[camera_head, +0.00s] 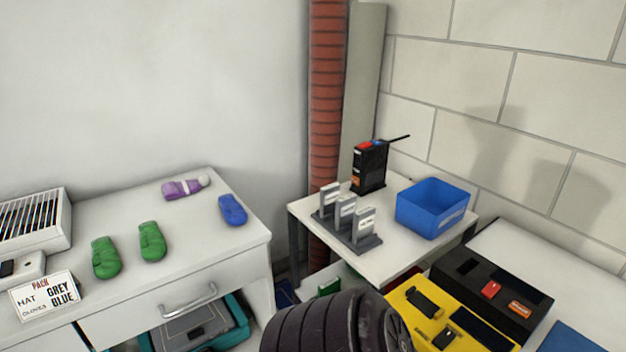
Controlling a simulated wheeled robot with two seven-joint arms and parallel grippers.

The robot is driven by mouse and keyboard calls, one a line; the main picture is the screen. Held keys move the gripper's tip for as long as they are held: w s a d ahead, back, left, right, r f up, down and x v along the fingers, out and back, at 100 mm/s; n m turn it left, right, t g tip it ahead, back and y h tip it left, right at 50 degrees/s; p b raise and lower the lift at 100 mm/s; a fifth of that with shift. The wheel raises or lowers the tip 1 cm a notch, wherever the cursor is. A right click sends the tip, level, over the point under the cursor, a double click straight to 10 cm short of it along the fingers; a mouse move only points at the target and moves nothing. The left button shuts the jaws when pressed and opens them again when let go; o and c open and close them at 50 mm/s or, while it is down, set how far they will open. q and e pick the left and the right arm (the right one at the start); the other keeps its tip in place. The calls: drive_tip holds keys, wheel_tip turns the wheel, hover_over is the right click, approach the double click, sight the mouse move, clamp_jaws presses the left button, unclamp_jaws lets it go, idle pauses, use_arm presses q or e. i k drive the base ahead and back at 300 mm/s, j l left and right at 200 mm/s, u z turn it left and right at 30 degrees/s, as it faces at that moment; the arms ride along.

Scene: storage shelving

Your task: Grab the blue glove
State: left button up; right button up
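A blue glove (232,210) lies flat near the right end of the white cabinet top (195,240), close to its edge. Only one blue glove shows. Neither of my grippers is in view, and nothing touches the glove.
Two green gloves (151,241) and a purple-and-white item (186,187) lie on the same top. A sign (45,295) reads PACK, HAT GREY, GLOVES BLUE. To the right, a small table (385,262) holds a blue bin (433,208) and a black radio (369,166). A dark ribbed shape fills the bottom centre.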

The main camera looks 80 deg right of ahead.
sight(235, 214)
drive_tip(key=j+z, duration=0.1)
drive_tip(key=z, duration=0.4)
drive_tip(key=k+z, duration=0.1)
drive_tip(key=z, duration=0.4)
drive_tip(key=k+z, duration=0.1)
drive_tip(key=z, duration=0.4)
drive_tip(key=k+j+z, duration=0.1)
drive_tip(key=z, duration=0.4)
